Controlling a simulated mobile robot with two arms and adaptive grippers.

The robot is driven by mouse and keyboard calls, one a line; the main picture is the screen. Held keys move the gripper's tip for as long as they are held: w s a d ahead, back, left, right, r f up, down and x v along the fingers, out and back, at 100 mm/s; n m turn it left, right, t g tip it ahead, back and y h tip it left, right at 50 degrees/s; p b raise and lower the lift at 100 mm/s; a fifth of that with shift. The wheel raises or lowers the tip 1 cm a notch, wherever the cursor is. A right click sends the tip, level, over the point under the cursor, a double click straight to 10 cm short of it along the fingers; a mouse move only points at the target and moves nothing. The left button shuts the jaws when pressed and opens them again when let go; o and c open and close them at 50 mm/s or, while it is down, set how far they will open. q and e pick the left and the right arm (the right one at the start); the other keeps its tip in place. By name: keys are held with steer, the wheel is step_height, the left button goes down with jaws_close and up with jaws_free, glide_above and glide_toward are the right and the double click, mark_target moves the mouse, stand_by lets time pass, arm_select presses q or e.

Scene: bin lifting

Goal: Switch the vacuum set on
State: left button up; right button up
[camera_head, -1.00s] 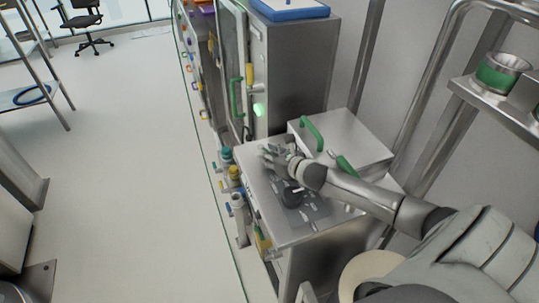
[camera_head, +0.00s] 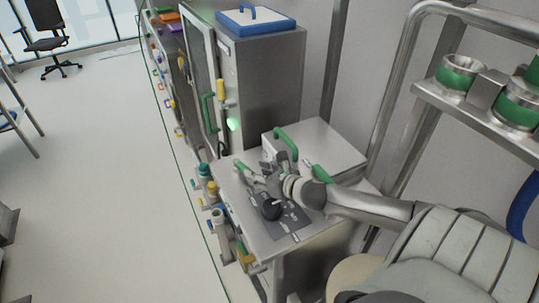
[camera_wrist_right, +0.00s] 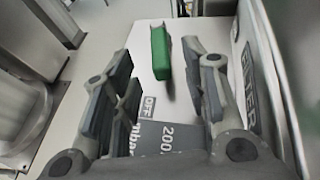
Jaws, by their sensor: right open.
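I cannot tell whether the fingers touch the green part. My left gripper is not in view.
A lid with a green handle (camera_head: 287,143) is beside the panel. A tall steel cabinet (camera_head: 270,75) with a green light stands behind. Coloured valves (camera_head: 206,187) line the front edge.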

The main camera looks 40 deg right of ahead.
steer(key=shift+v, duration=2.4)
steer(key=shift+r, duration=0.1)
